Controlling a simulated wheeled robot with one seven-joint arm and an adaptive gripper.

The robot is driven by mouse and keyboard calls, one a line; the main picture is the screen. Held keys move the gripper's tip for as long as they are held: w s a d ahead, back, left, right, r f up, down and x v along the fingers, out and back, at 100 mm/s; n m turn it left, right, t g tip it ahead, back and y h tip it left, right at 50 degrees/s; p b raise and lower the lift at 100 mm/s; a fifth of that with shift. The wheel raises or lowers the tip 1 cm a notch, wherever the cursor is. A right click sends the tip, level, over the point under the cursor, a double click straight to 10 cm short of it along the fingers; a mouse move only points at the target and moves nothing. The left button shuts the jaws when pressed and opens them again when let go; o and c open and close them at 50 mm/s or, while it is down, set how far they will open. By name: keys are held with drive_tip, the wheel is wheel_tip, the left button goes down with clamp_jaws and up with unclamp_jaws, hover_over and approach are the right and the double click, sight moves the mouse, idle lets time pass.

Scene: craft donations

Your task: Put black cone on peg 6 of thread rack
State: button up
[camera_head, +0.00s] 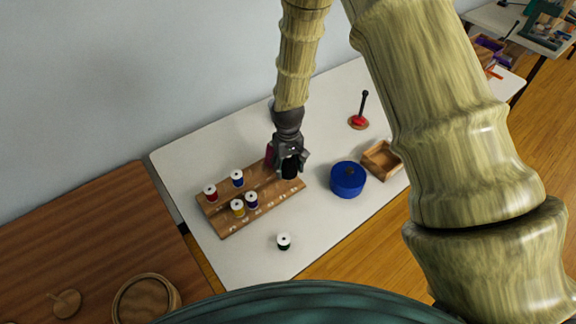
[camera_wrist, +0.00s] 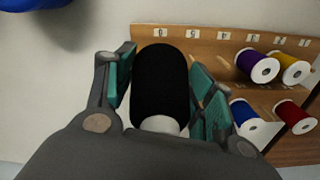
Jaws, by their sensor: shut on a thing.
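My gripper (camera_head: 289,164) is shut on the black cone (camera_wrist: 160,80). In the wrist view the cone lies between the teal finger pads, its white end towards the camera. In the head view the cone (camera_head: 289,172) shows dark under the fingers, at the right end of the wooden thread rack (camera_head: 224,227). The rack also shows in the wrist view (camera_wrist: 225,45), with number labels along its edge, seen upside down. The cone hides part of that end, and I cannot tell whether it touches a peg. Red, blue, yellow and purple spools (camera_wrist: 258,66) stand on the other part of the rack.
A small black-and-white spool (camera_head: 284,241) stands on the white table in front of the rack. A blue round tin (camera_head: 347,181), a wooden tray (camera_head: 378,164) and a red-based stand (camera_head: 359,122) are to the right. A dark red thing (camera_head: 269,155) shows beside my gripper.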

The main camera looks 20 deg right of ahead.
drive_tip(key=shift+f+b, duration=0.75)
drive_tip(key=shift+f, duration=1.05)
drive_tip(key=o, duration=1.1)
drive_tip(key=shift+o, duration=0.2)
wheel_tip(320, 180, up, 12)
drive_tip(key=shift+r, duration=0.1)
